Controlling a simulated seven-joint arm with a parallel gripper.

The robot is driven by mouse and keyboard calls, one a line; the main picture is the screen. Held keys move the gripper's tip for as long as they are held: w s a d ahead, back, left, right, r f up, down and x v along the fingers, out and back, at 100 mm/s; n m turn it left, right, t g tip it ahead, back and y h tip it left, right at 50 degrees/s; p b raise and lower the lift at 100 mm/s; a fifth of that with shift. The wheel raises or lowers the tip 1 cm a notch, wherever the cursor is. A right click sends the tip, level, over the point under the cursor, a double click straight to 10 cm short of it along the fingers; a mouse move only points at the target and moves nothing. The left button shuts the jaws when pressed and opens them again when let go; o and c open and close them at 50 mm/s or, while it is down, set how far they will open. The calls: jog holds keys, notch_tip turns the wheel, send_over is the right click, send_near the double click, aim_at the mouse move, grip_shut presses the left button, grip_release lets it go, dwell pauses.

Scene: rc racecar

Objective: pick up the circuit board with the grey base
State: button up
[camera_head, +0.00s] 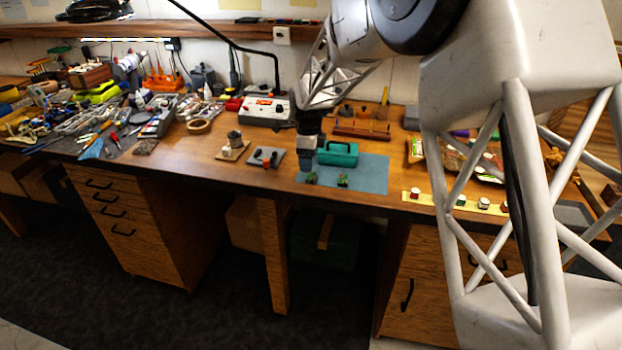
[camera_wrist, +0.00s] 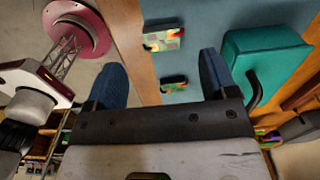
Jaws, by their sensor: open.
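Two small boards with green parts lie on the blue mat. In the wrist view, one board (camera_wrist: 163,38) has a pale, greyish base with green and reddish patches; it also shows in the head view (camera_head: 343,181). The other board (camera_wrist: 174,83) looks darker-based, with green and red parts, and also shows in the head view (camera_head: 311,178). I cannot tell the base colours for certain. My gripper (camera_wrist: 168,80) is open and empty, pointing down over the mat beside the teal box. The darker board appears between its blue fingers in the wrist view; the paler one appears beyond them.
A teal box (camera_head: 338,154) stands on the mat (camera_head: 371,172), close beside my gripper. A grey plate with parts (camera_head: 266,157) and a tan plate with parts (camera_head: 233,151) lie to the left. A yellow strip (camera_head: 470,203) with several small items lies right, near the front edge.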

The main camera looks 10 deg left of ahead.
aim_at(310, 176)
jog(key=shift+f, duration=0.45)
jog(key=shift+f, duration=0.1)
jog(key=shift+w+d+f, duration=0.1)
jog(key=shift+d+f, duration=0.05)
jog(key=shift+f, duration=2.4)
jog(key=shift+c, duration=0.2)
jog(key=c, duration=1)
